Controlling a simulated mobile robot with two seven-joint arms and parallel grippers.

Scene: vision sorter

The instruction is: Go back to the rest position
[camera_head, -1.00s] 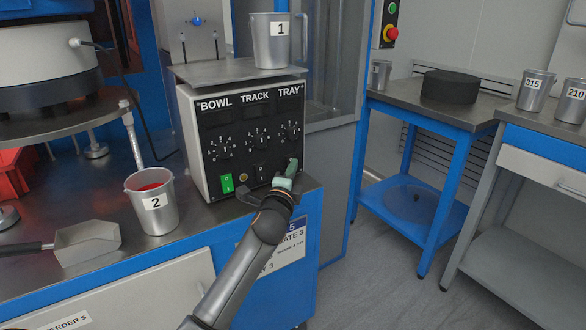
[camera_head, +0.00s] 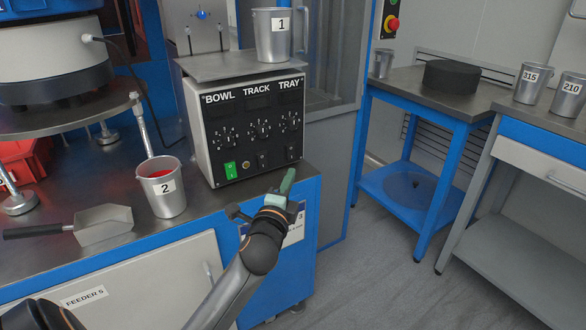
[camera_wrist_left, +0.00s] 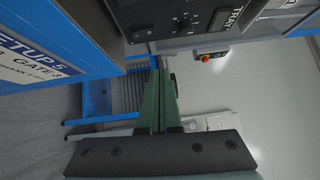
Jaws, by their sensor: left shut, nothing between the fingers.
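My left gripper (camera_head: 288,182) is shut and empty. In the head view it is in front of and below the control box (camera_head: 250,130), near the front edge of the blue cabinet, apart from the box. In the left wrist view its green fingers (camera_wrist_left: 160,100) are closed together, with the control box panel (camera_wrist_left: 180,22) above them. The box has BOWL, TRACK and TRAY dials and a lit green switch (camera_head: 230,170). My right gripper is not in view.
Cup 2 (camera_head: 168,192) with red contents and a metal scoop (camera_head: 103,224) sit on the bench. Cup 1 (camera_head: 272,38) stands on the tray above the box. A blue-framed table (camera_head: 403,88) with a black disc (camera_head: 451,76) stands right. Floor between is free.

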